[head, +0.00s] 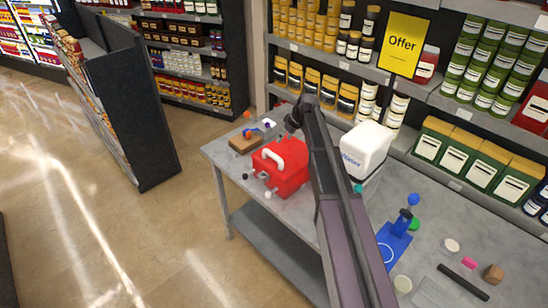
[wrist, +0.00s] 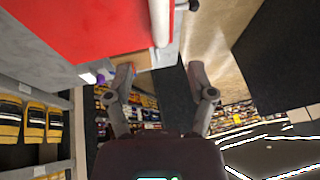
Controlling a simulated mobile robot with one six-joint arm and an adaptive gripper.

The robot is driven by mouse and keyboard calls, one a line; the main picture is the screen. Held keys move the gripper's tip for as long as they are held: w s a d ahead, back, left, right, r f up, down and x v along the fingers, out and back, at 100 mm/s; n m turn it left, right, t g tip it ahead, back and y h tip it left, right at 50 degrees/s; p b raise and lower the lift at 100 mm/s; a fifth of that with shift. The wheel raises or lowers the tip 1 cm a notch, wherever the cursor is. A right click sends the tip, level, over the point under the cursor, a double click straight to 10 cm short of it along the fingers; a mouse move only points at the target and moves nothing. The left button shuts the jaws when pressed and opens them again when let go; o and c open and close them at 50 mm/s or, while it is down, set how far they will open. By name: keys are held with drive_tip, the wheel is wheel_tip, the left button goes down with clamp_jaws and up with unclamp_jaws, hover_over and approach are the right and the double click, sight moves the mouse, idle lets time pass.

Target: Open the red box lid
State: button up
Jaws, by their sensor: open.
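The red box (head: 288,178) stands on the grey table with its lid down and a white handle (head: 272,158) on it. In the wrist view the red surface of the box (wrist: 75,25) fills the upper left, with the white handle (wrist: 158,22) at its right edge. My gripper (wrist: 161,75) is open, with nothing between its fingers, close to the box and apart from the handle. In the head view my gripper (head: 289,127) is at the far side of the box, partly hidden by my arm.
A white container (head: 366,150) stands to the right of the box, close to my arm. A wooden block (head: 242,145) lies to the left. A blue device (head: 393,242) and small items lie on the right of the grey table (head: 218,158).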

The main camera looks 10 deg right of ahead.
sight(274, 154)
drive_tip(key=shift+b+x, duration=4.55)
drive_tip(key=shift+x, duration=0.8)
drive_tip(key=shift+c, duration=0.2)
clamp_jaws()
